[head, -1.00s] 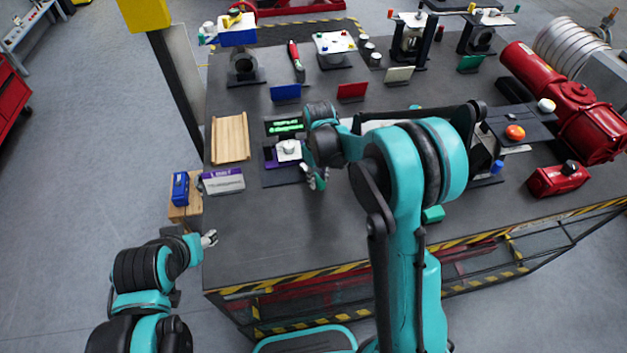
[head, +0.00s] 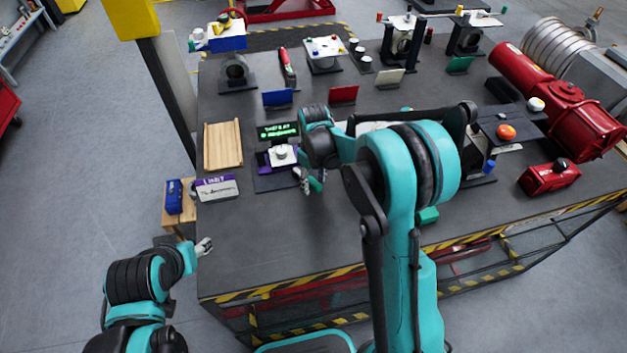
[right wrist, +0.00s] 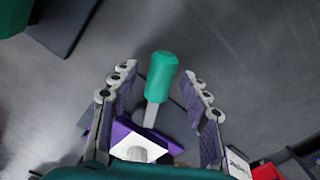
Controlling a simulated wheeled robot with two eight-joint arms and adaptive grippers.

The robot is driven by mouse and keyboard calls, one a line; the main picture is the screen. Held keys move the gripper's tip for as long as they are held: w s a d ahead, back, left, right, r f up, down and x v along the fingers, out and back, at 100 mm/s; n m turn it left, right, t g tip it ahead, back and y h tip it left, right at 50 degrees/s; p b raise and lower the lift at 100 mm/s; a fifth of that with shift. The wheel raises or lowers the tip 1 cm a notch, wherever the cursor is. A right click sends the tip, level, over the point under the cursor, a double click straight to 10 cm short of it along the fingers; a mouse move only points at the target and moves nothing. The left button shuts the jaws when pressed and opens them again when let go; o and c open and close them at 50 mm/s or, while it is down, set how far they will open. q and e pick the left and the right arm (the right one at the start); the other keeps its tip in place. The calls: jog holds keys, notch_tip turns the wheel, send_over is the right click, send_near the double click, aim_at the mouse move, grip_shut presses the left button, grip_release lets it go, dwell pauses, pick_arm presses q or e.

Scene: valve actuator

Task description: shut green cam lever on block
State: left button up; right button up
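The green cam lever (right wrist: 161,77) stands out from the block on a grey metal shank in the right wrist view. Its green handle also shows in the head view (head: 315,184). The block (head: 281,155) is white and purple with a pale round knob on top; part of it shows at the bottom of the right wrist view (right wrist: 140,150). My right gripper (right wrist: 158,88) is open, with one finger on each side of the lever and a visible gap to both. My left gripper (head: 204,247) is beside the table's left edge, far from the block; its fingers are too small to read.
A small display with green text (head: 278,131) stands behind the block. A wooden tray (head: 223,146) and a purple-and-white label sign (head: 217,188) are to the left. Red machinery (head: 560,95) fills the right end. The table front (head: 270,240) is clear.

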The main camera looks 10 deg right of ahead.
jog(key=shift+r, duration=0.1)
notch_tip(320, 180, up, 12)
dwell(0.5)
